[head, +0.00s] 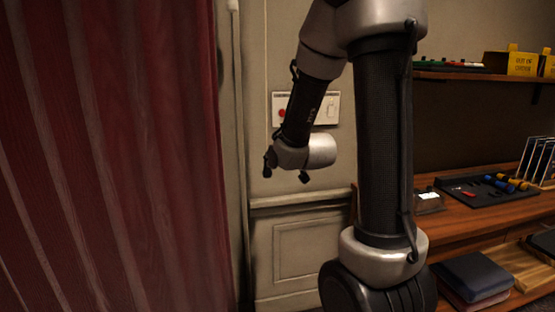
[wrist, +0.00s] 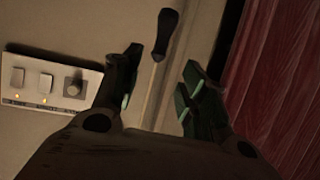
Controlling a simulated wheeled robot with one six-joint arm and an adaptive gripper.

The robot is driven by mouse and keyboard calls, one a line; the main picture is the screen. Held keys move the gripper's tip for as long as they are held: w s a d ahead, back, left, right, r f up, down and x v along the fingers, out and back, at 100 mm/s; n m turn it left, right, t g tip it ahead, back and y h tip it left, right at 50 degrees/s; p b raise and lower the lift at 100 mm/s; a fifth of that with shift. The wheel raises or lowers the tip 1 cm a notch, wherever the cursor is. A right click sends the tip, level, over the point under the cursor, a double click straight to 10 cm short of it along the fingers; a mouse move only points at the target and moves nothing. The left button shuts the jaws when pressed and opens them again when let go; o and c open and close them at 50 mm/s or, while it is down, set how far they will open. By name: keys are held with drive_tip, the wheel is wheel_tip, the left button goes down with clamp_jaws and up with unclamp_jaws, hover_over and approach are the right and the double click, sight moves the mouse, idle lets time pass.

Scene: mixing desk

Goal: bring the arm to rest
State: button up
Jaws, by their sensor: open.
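My arm hangs in the middle of the head view, bent at the elbow, with its wrist in front of the wall. My gripper (wrist: 160,88) is open and empty in the wrist view, its two dark fingers with greenish pads well apart. In the head view the fingers are mostly hidden by the wrist. A dark handle on a thin pale rod (wrist: 165,30) shows beyond the gap between the fingers. I cannot tell how far it is from them.
A wall plate (head: 331,110) with a red button is partly behind my arm. The wrist view shows a plate (wrist: 30,88) with two switches and a knob. A red curtain (head: 110,150) fills the left. Wooden shelves (head: 470,215) with a tool tray (head: 470,198) stand right.

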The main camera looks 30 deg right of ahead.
idle(0.3)
drive_tip(key=s+f+g, duration=0.4)
drive_tip(key=s+f, duration=0.1)
drive_tip(key=f, duration=0.2)
drive_tip(key=s+a+g+y, duration=0.1)
drive_tip(key=s+a+g, duration=0.1)
drive_tip(key=s+g, duration=0.5)
drive_tip(key=s+a+r+t, duration=0.1)
drive_tip(key=s+a+r, duration=0.1)
drive_tip(key=s+r, duration=0.4)
drive_tip(key=s+a+r+n+t, duration=0.1)
drive_tip(key=s+r, duration=0.5)
drive_tip(key=s, duration=0.6)
drive_tip(key=shift+a+y, duration=0.3)
drive_tip(key=shift+a, duration=0.15)
drive_tip(key=shift+w, duration=0.1)
drive_tip(key=shift+c, duration=0.2)
